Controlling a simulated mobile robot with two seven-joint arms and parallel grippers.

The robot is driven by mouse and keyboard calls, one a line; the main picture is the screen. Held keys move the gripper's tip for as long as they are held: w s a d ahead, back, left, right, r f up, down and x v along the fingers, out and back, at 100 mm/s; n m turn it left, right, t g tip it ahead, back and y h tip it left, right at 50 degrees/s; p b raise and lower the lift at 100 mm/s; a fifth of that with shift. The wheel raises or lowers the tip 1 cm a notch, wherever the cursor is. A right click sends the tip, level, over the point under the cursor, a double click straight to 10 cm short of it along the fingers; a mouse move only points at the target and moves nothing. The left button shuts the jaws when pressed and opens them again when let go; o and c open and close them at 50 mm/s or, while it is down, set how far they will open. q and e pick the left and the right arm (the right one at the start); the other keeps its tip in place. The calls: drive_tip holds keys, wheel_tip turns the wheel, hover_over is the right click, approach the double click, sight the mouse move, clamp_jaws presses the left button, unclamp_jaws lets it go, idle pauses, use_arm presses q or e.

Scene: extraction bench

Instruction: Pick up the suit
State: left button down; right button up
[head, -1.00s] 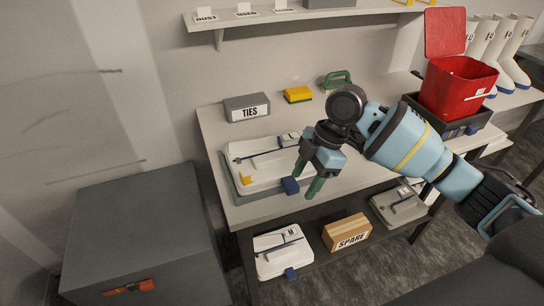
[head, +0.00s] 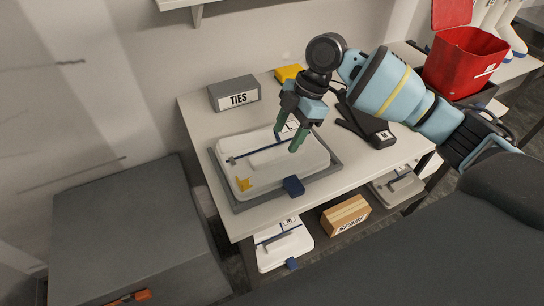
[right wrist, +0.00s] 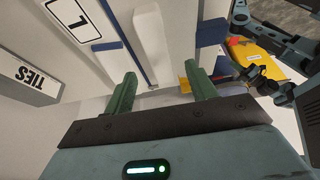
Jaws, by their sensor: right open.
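The suit (head: 262,172) is a folded white bundle with blue strips and a yellow patch. It lies flat in a shallow grey tray (head: 290,193) on the bench, with a dark blue block at its front edge. My right gripper (head: 288,141) hangs over the back right part of the suit, fingers pointing down. It is open, with nothing between its green fingers. The right wrist view shows the fingers (right wrist: 160,92) apart, with the suit's white folds (right wrist: 152,40) and a size label beyond them. I cannot tell whether the fingertips touch it.
A grey TIES box (head: 234,93) stands behind the tray. A yellow block (head: 288,73) is at the back, and a dark forked item (head: 366,123) lies right. A red bin (head: 465,62) stands far right. A SPARE box (head: 345,214) and another folded suit (head: 283,245) are below.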

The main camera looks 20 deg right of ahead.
sight(279, 150)
drive_tip(key=shift+x, duration=2.7)
drive_tip(key=shift+f, duration=0.1)
clamp_jaws()
